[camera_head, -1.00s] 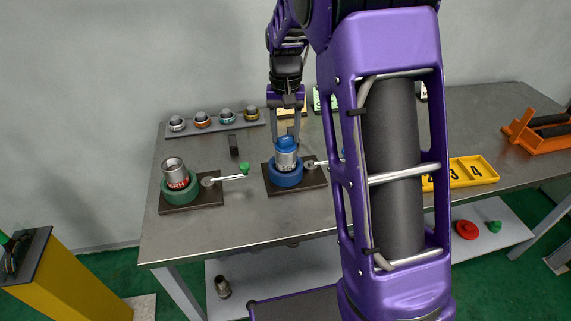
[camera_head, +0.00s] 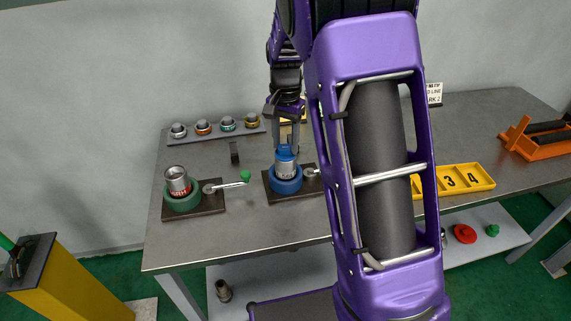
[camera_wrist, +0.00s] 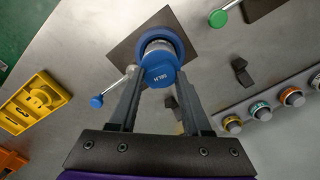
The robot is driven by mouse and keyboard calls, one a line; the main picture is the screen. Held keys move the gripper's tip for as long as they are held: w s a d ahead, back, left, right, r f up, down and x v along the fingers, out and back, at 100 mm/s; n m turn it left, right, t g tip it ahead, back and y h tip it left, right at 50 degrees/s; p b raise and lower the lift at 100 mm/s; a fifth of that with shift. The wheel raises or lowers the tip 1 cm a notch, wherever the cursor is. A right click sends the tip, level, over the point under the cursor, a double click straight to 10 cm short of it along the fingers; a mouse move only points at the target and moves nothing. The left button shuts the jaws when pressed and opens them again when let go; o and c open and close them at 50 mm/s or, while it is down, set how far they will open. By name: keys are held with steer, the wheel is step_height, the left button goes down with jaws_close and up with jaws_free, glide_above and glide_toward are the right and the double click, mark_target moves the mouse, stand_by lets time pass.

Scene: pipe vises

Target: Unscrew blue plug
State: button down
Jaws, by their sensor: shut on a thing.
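The blue plug (camera_head: 286,152) sits on top of a grey pipe fitting (camera_head: 285,166) that stands upright in the blue round vise (camera_head: 285,185). In the wrist view the plug (camera_wrist: 160,75) shows its lettered blue top between the fingers. My gripper (camera_head: 288,148) comes down from above and is shut on the plug; its fingertips also show in the wrist view (camera_wrist: 160,80). The vise has a lever with a blue knob (camera_wrist: 97,101) in the wrist view. In the head view my arm hides the lever's end. I cannot tell how far the plug is threaded in.
A green vise (camera_head: 182,199) with a grey, red-banded fitting (camera_head: 177,180) stands to the left, its green-knobbed lever reaching right. A rack with several ringed fittings (camera_head: 227,124) is behind. A yellow numbered tray (camera_head: 467,178) and an orange stand (camera_head: 535,140) lie right. The table front is bare.

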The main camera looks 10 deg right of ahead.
steer(key=m+p, duration=0.1)
steer(key=m, duration=0.1)
steer(key=m+p, duration=0.1)
steer(key=m, duration=0.1)
steer(key=m+p, duration=0.1)
steer(key=shift+r+m, duration=0.25)
steer(key=shift+m, duration=0.15)
steer(key=shift+f+m+p, duration=0.1)
steer(key=shift+m+p, duration=0.5)
steer(key=shift+m, duration=0.6)
steer(key=shift+f+m, duration=0.15)
steer(key=shift+m, duration=0.15)
steer(key=shift+m+p, duration=0.4)
steer(key=shift+m, duration=0.7)
steer(key=m, duration=0.5)
steer(key=shift+m, duration=0.4)
steer(key=m, duration=0.6)
